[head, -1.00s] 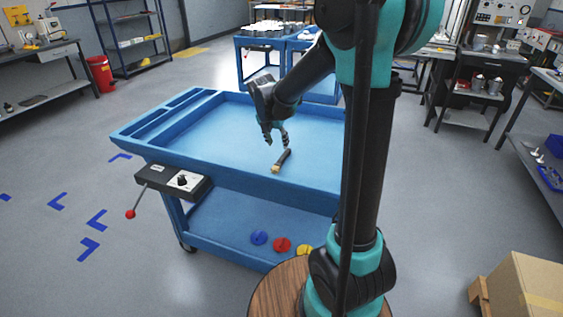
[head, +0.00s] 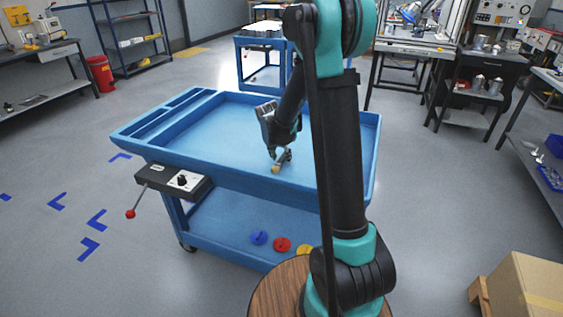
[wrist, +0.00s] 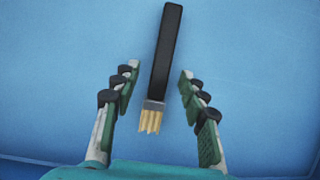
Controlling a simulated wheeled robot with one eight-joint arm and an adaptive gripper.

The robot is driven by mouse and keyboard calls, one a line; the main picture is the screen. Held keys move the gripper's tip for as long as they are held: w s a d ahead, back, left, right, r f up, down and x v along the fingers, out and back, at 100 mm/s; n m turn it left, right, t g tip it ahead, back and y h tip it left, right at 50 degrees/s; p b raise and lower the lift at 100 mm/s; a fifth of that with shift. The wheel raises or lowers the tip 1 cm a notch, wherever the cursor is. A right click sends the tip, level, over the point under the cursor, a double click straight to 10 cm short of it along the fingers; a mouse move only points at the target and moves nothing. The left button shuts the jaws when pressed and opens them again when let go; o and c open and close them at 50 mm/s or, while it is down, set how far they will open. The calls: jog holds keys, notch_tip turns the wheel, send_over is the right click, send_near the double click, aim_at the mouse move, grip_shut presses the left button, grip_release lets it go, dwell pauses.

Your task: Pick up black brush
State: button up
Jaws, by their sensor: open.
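The black brush lies on the blue top of the cart (head: 200,130). In the wrist view the brush (wrist: 166,60) has a long black handle pointing away from me, a grey metal band and pale bristles at the near end. My gripper (wrist: 160,82) is open, with one finger on each side of the brush and gaps between both fingers and it. The bristle end and band lie between the fingers. In the head view the brush (head: 276,168) is partly hidden by my gripper (head: 280,153), which is low over the cart top.
The cart top has raised rims and is otherwise clear around the brush. A control box (head: 175,186) with a red-knobbed lever sits on the cart's near left side. Blue, red (head: 282,244) and yellow discs lie on the lower shelf. A cardboard box (head: 525,285) stands at right.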

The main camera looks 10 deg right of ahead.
jog(key=shift+w+d+f, duration=0.1)
jog(key=shift+f, duration=0.25)
grip_shut()
jog(key=shift+r, duration=0.15)
